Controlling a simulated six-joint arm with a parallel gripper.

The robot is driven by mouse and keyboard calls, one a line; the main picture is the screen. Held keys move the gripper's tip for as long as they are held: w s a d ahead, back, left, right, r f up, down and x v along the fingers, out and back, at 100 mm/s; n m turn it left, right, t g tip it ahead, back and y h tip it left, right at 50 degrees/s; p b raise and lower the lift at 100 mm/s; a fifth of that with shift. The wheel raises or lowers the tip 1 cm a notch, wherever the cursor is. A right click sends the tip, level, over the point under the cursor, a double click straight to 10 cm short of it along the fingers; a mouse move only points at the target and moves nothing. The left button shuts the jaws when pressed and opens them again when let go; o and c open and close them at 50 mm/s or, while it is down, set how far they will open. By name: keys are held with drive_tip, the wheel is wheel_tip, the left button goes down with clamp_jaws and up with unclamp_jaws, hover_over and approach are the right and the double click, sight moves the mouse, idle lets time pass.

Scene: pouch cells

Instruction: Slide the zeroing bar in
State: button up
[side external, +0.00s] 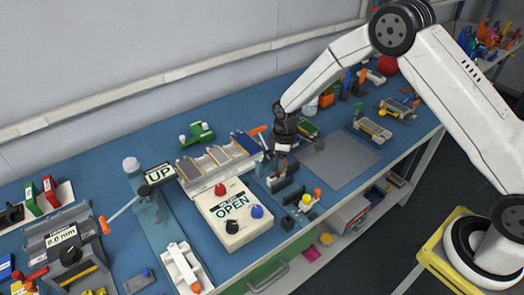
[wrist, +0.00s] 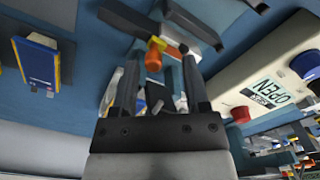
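I cannot tell for sure which piece is the zeroing bar. My gripper (side external: 284,152) points down over a small fixture with dark blocks (side external: 283,180), right of the white box. In the wrist view my gripper (wrist: 163,78) has its two dark fingers spread apart. An orange-tipped piece (wrist: 154,56) shows between and beyond them, with no clear contact. Small metal parts deeper between the fingers are too blurred to name. A grey device (side external: 75,255) at the far left carries a sign that appears to read 0.0 mm.
The white box (side external: 232,232) reads OPEN and has red, blue and black knobs. A press with an UP sign (side external: 159,173) and an orange-ended lever stands left of it. Pouch cells lie in a tray (side external: 190,183) behind the box. A bare grey mat (side external: 340,160) lies to the right.

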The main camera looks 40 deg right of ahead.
drive_tip(key=shift+d, duration=0.1)
drive_tip(key=shift+r, duration=3.9)
drive_tip(key=shift+s+r, duration=0.1)
drive_tip(key=shift+s+r, duration=0.15)
drive_tip(key=shift+s, duration=0.1)
drive_tip(key=s+d+r+m+t, duration=0.1)
drive_tip(key=s+r+m, duration=0.2)
drive_tip(key=s, duration=0.7)
drive_tip(key=s+d+r+m+t, duration=0.1)
drive_tip(key=s+d+r+m, duration=0.1)
drive_tip(key=s, duration=0.8)
drive_tip(key=r+m, duration=0.1)
drive_tip(key=m, duration=0.1)
drive_tip(key=shift+s+d+m+t, duration=0.15)
drive_tip(key=shift+s+m+t, duration=0.15)
drive_tip(key=shift+m, duration=0.1)
